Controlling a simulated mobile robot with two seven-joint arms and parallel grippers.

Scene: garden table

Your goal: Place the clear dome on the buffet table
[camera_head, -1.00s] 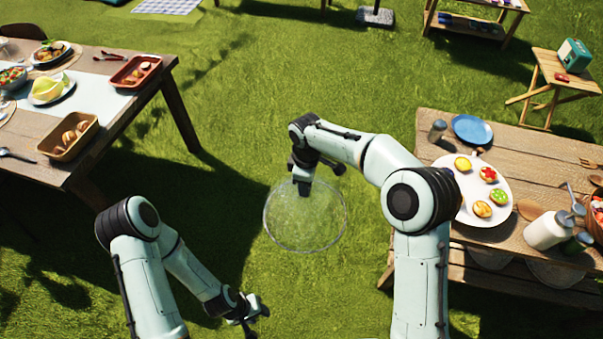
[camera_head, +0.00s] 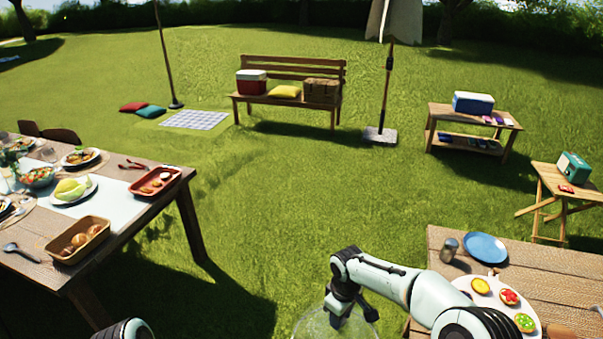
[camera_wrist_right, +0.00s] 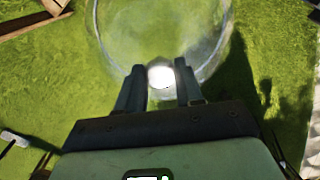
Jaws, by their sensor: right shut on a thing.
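The clear dome (camera_head: 312,326) hangs over the grass at the bottom of the head view, its lower part cut off by the frame. My right gripper (camera_head: 342,312) is shut on its top. In the right wrist view the gripper's fingers (camera_wrist_right: 160,82) stand either side of a bright white knob, with the dome's round rim (camera_wrist_right: 94,38) beyond them. A wooden table (camera_head: 560,268) at right bears a white plate of small tarts (camera_head: 470,286). Another wooden table (camera_head: 133,208) at left bears food. I cannot tell which is the buffet table. My left gripper is out of the head view.
The right table also holds a blue plate (camera_head: 485,247) and a shaker (camera_head: 449,249). A bread basket (camera_head: 58,252) and a red tray (camera_head: 137,186) sit on the left table. Open grass lies between the tables. A bench (camera_head: 333,98) stands farther back.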

